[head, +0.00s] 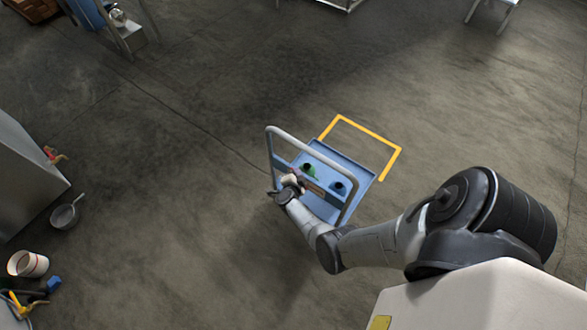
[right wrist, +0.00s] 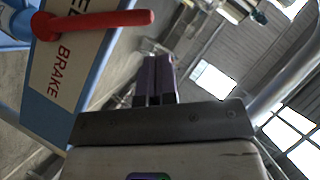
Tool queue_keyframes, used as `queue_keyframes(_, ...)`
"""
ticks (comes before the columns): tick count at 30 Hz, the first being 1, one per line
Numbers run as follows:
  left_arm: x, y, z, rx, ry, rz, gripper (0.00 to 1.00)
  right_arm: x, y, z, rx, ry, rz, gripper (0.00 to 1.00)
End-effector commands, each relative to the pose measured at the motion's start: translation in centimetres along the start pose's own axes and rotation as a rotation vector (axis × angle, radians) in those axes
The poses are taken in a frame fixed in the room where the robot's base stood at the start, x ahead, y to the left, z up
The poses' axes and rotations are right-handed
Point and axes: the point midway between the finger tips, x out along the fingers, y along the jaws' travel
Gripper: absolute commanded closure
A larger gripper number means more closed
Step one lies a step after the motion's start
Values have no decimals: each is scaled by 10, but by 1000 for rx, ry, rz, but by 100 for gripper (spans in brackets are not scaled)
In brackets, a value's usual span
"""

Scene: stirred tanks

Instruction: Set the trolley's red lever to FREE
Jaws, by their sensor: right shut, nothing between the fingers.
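The blue trolley (head: 350,176) stands on the floor with its grey push handle (head: 270,150) towards me. In the right wrist view the red lever (right wrist: 95,23) lies across a pale plate (right wrist: 60,75) on a blue panel. The plate reads BRAKE, with part of another word above; no FREE mark is readable. My right gripper (head: 273,192) is at the handle side of the trolley. In the wrist view its dark fingers (right wrist: 153,78) are shut and empty, apart from the lever, which is at upper left. My left gripper is not in view.
A yellow floor outline (head: 368,131) lies just behind the trolley. Green and dark items (head: 338,187) sit on its deck. At left are a pan (head: 66,214), a white bucket (head: 28,263) and a grey cabinet (head: 25,175). The floor around the trolley is mostly clear.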

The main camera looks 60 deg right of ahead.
Motion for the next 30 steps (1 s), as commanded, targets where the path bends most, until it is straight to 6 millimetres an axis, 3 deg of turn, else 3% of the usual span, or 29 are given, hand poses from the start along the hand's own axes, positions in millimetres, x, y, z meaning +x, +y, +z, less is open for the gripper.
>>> queue_keyframes(1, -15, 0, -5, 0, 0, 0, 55, -12, -5, -6, -2, -4, 2, 100)
queue_keyframes(4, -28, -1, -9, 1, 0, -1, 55, -35, -6, -5, -2, -4, 2, 100)
queue_keyframes(15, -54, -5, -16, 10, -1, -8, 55, -90, -5, -3, -2, -2, 0, 100)
queue_keyframes(30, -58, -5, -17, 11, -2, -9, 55, -103, -4, -2, -1, -1, 0, 100)
